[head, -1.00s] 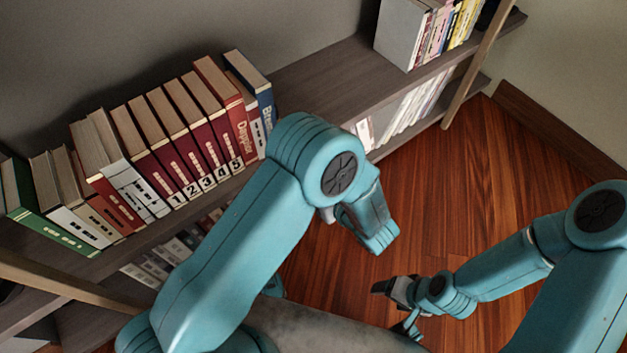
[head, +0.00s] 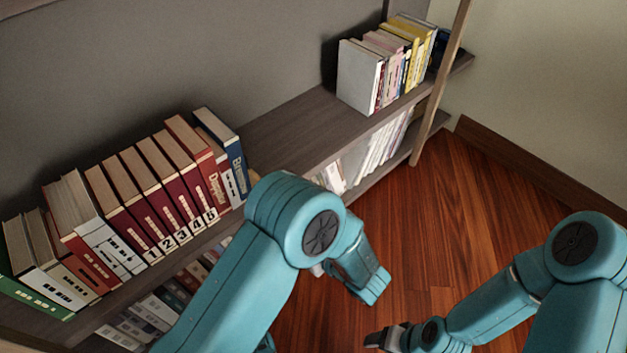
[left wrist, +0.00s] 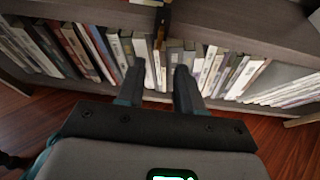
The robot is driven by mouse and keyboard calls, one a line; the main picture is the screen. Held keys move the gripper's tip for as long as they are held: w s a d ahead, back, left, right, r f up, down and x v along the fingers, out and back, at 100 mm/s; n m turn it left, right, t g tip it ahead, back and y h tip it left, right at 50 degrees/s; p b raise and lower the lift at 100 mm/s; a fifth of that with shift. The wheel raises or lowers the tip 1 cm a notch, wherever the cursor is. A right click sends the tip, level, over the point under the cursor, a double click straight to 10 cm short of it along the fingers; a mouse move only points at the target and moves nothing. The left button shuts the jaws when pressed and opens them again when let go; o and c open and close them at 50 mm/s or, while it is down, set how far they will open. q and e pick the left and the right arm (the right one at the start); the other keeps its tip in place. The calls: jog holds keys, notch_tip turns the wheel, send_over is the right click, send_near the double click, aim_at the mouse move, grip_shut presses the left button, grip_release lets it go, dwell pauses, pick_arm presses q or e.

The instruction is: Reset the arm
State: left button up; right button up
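My left arm (head: 235,275) is teal and bent in front of the shelf in the head view. Its gripper is hidden there behind the arm links. In the left wrist view my left gripper (left wrist: 160,88) has its two dark fingers apart with nothing between them, pointing toward a lower row of books (left wrist: 225,75). My right arm (head: 500,300) comes in from the right over the floor. Its gripper (head: 382,339) is at the bottom edge of the head view, partly cut off, so its opening cannot be judged.
The wooden shelf (head: 290,130) holds a leaning row of red, white, green and blue books (head: 165,200) at left and a white and yellow group (head: 385,65) at right. More books stand on the level below. A wooden post (head: 440,85) rises at right. The wooden floor (head: 440,215) is clear.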

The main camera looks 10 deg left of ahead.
pick_arm(q)
jog(key=shift+a, duration=0.1)
jog(key=s+a+f+n+g+h, duration=0.2)
jog(key=s+a+f+n+g, duration=0.15)
jog(key=s+f+g, duration=0.35)
jog(key=s+d+f+n+g+h, duration=0.25)
jog(key=s+n+h, duration=0.2)
jog(key=s, duration=0.35)
jog(key=s+d+f+n+g+h, duration=0.1)
jog(key=s+f+n+g+h, duration=0.3)
jog(key=s, duration=0.3)
jog(key=w+a+r+n+t+h, duration=0.15)
jog(key=w+n+t+h, duration=0.35)
jog(key=n, duration=1.1)
notch_tip(320, 180, up, 28)
jog(key=s+p, duration=0.1)
jog(key=p, duration=2.8)
jog(key=shift+s+d+m+t, duration=0.2)
jog(key=shift+d+m+t, duration=0.1)
jog(key=shift+m+t, duration=0.15)
jog(key=shift+r+y, duration=0.1)
jog(key=shift+y, duration=0.15)
